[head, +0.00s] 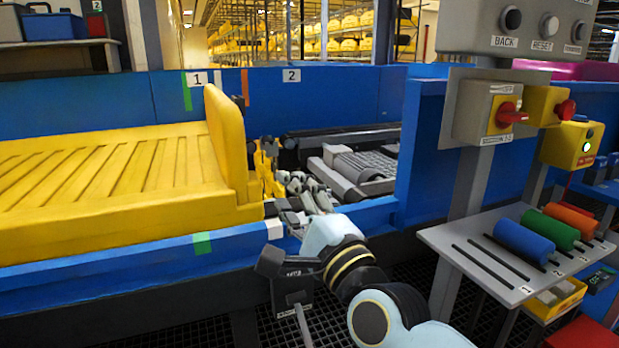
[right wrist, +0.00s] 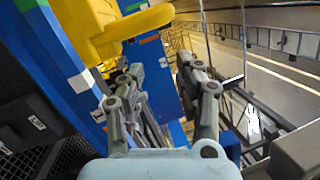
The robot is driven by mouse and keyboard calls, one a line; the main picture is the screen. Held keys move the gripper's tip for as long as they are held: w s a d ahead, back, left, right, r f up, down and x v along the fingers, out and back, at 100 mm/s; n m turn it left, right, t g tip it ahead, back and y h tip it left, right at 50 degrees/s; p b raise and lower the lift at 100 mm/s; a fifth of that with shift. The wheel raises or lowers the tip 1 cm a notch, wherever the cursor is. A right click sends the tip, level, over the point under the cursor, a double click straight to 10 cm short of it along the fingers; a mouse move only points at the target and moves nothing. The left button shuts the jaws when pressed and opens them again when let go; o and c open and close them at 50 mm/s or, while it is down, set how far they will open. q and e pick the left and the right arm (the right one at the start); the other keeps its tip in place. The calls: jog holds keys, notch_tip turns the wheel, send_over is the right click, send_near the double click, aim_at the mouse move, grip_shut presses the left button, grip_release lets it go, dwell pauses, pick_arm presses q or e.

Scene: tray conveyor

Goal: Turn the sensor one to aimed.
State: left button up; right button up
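A dark sensor head (head: 286,262) sits on a black box with a small label, on a post at the near side of the conveyor. I take it for sensor one, but the label is too small to read. Dark labelled boxes (right wrist: 38,122) at the left of the right wrist view may be the same unit. My right gripper (head: 290,195) is over the conveyor, beyond the sensor and beside the yellow tray's raised end. In the right wrist view its fingers (right wrist: 160,75) are apart, with nothing between them. My left gripper is not in view.
The large yellow tray (head: 110,180) fills the conveyor's left part between blue side walls (head: 120,252). A grey roller section (head: 360,168) lies beyond my gripper. At right stand a red-knobbed switch box (head: 488,113) and a shelf (head: 455,240) with coloured cylinders.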

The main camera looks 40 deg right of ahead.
jog(key=d+f+m+g+h+p, duration=0.3)
jog(key=d+m+h, duration=0.35)
jog(key=m, duration=1.15)
jog(key=shift+m+g, duration=0.8)
jog(key=x, duration=0.7)
jog(key=a+x, duration=0.1)
jog(key=x, duration=0.2)
jog(key=shift+w+d+f+b, duration=0.2)
jog(key=shift+w+b, duration=0.15)
jog(key=shift+w, duration=0.2)
